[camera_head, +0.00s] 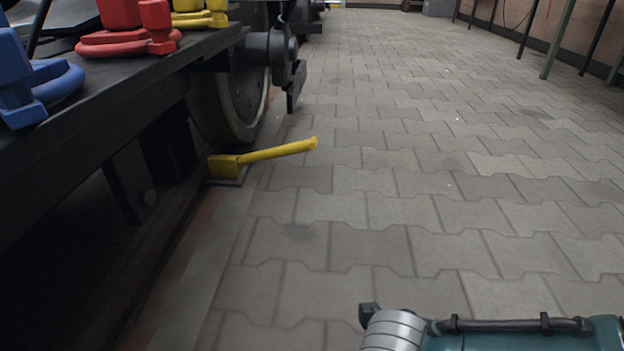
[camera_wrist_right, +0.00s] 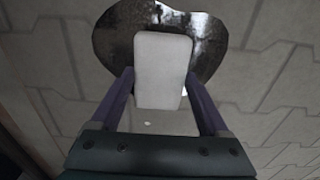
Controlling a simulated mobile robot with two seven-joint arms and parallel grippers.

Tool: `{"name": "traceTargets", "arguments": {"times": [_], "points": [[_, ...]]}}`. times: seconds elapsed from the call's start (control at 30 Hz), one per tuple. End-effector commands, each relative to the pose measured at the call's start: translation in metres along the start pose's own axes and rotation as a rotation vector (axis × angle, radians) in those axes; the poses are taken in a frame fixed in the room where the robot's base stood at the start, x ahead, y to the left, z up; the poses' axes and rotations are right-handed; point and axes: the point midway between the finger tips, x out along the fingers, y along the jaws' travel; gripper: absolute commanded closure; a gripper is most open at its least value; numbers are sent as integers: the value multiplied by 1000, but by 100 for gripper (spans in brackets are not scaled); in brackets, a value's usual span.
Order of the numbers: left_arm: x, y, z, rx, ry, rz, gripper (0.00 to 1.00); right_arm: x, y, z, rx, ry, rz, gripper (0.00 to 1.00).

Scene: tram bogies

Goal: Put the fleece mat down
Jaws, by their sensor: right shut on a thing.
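The fleece mat (camera_wrist_right: 162,62) is a pale grey, rounded rectangular pad in the right wrist view. My right gripper (camera_wrist_right: 159,80) is shut on it, with one purple finger at each side. Behind the mat in that view lies a dark, shiny, rounded patch (camera_wrist_right: 118,38) on the paving, like a puddle. The mat covers its middle. I cannot tell the height of the mat above it. The head view shows neither mat nor patch, only part of my arm at the bottom right. My left gripper is not in view.
A dark bogie frame (camera_head: 120,85) with a wheel (camera_head: 230,105) stands at the left. Red (camera_head: 130,40), blue (camera_head: 35,85) and yellow parts rest on it. A yellow chock with a handle (camera_head: 265,153) sits by the wheel. The paved floor (camera_head: 400,190) to the right is clear.

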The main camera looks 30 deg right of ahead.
Motion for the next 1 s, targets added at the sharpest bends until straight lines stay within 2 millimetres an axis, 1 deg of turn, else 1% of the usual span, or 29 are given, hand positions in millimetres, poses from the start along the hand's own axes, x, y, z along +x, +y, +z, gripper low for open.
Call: {"name": "traceTargets", "arguments": {"times": [0.03,0.17,0.27,0.4,0.43,0.7,0.83,0.87,1.0], "points": [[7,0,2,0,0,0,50,8,0,0,0,-1,1,75],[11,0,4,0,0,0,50,13,0,0,0,-1,1,75],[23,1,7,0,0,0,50,27,0,0,0,-1,0,75],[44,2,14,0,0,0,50,50,0,0,-1,0,0,75],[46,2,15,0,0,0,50,52,0,0,-1,0,0,75],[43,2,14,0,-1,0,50,50,0,0,-1,-1,0,75],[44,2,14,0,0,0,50,54,0,0,1,-1,0,75],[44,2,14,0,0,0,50,53,0,1,0,-1,0,18],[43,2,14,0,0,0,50,53,0,0,0,-1,0,2]]}}
